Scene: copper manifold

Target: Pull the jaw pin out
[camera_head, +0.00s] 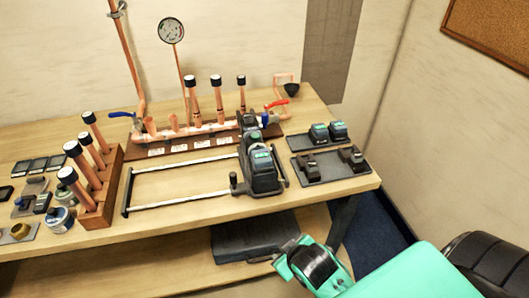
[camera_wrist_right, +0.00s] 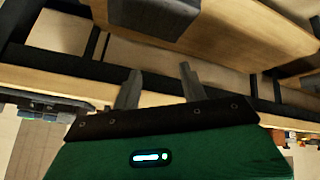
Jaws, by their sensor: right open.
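A dark press tool (camera_head: 262,168) with green-lit panels lies on the bench, its front end at the copper manifold (camera_head: 185,132). I cannot clearly make out the jaw pin; the small parts at the tool's front end (camera_head: 248,122) are too small to tell apart. My right gripper also shows in the right wrist view (camera_wrist_right: 159,82), with its two grey fingers apart and nothing between them. In the head view my right gripper (camera_head: 287,254) is low, in front of the bench edge and well away from the tool. My left gripper is in neither view.
Dark trays (camera_head: 331,174) with jaw-like parts and green-marked blocks lie right of the tool. A wooden rack (camera_head: 112,186) with copper tubes stands at left. A pressure gauge (camera_head: 171,30) rises behind the manifold. A dark case (camera_head: 250,238) lies on the lower shelf.

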